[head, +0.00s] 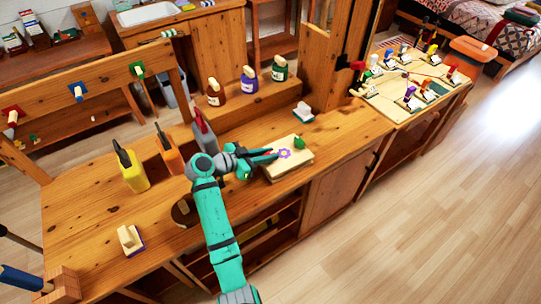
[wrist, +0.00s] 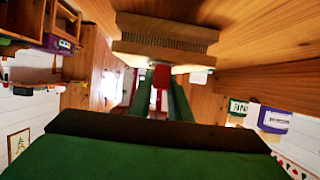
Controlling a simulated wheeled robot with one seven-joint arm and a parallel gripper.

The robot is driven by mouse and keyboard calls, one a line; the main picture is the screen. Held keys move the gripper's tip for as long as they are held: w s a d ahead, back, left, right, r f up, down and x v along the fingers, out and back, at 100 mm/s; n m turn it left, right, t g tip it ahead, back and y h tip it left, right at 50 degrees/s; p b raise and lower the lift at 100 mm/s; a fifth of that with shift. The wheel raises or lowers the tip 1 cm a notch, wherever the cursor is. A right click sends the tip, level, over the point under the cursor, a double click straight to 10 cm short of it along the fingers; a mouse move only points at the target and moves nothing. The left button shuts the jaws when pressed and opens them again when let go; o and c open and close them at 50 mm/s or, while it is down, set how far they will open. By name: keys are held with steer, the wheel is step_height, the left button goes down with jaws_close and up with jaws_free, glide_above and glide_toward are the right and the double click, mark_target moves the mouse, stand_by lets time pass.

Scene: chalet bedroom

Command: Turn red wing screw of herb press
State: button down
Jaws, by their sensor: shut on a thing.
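The herb press (head: 292,168) is a pale wooden block on the workbench. A green knob (head: 299,143) and a purple ring-shaped piece (head: 285,153) show on its top. My gripper (head: 272,155) reaches in from the left, level with the top of the press. In the wrist view the layered wooden press (wrist: 165,38) is at the top, and the red wing screw (wrist: 162,76) sits between my two green fingers, which are shut on it. In the head view the red screw is mostly hidden by the fingers.
Several bottles (head: 248,80) stand on a raised shelf behind. A white-topped block (head: 303,112) lies behind the press. Yellow (head: 131,172) and orange (head: 170,155) containers stand left of my arm. A board with small colored clamps (head: 410,80) is at right. The bench right of the press is clear.

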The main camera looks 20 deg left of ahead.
steer(key=shift+f+m+g, duration=0.15)
steer(key=shift+m+g, duration=0.15)
steer(key=c, duration=1.6)
jaws_free()
steer(key=shift+c, duration=0.2)
steer(key=shift+s+a+r, duration=0.25)
steer(key=shift+s+a, duration=0.05)
steer(key=v, duration=0.9)
steer(key=shift+s+a, duration=0.25)
steer(key=shift+a, duration=0.1)
